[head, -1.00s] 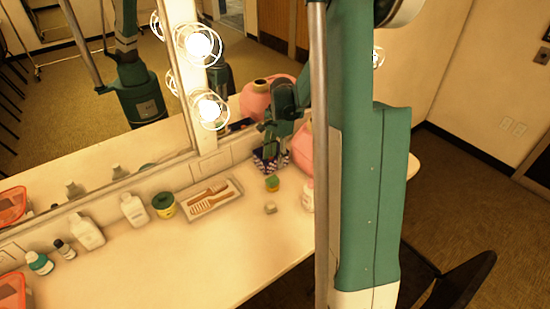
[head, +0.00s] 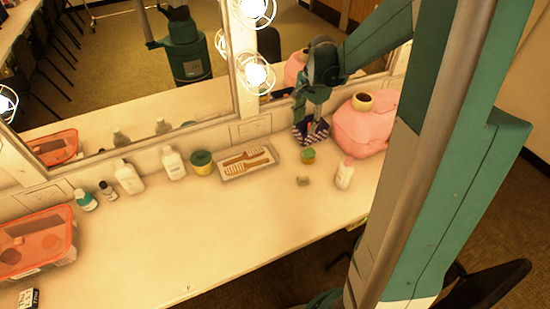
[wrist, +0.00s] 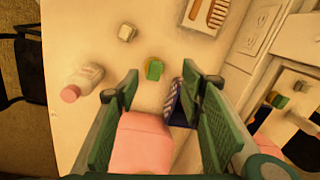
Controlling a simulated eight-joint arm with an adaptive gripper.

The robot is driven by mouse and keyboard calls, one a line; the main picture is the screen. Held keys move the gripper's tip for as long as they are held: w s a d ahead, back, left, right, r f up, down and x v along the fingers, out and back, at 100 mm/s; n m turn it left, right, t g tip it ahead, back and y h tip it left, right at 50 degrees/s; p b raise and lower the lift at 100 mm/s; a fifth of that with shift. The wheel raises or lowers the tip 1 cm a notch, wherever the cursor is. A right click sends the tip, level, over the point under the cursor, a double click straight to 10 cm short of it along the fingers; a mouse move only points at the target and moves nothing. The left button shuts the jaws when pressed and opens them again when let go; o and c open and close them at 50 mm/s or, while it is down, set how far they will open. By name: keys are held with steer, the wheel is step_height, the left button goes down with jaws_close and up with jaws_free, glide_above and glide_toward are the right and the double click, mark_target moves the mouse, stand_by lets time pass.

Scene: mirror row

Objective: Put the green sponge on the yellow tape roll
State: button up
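The green sponge (head: 308,153) is a small block on the counter, in front of the blue-and-white checkered item. It also shows in the wrist view (wrist: 154,70), with yellow visible at its edge and below it. That yellow part looks like the yellow tape roll (head: 308,161) under the sponge, but it is too small to be sure.
The checkered item (head: 312,132) and pink case (head: 362,128) stand close to my gripper. A grey block (head: 303,181) and white bottle (head: 345,174) are in front. A comb tray (head: 246,163), jar (head: 202,162) and bottles stand left. The counter's front middle is clear.

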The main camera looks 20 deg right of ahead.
steer(key=s+a+r+n+t, duration=0.2)
steer(key=s+a+r+n, duration=0.5)
steer(key=a+r, duration=0.4)
steer(key=s+a+r+n+t, duration=0.2)
steer(key=s+a+n+t, duration=0.2)
steer(key=s+a+n, duration=0.4)
steer(key=shift+s+a+r+h, duration=0.35)
steer(key=shift+s+a, duration=1.85)
steer(key=shift+s, duration=1.5)
steer(key=shift+f+b, duration=0.35)
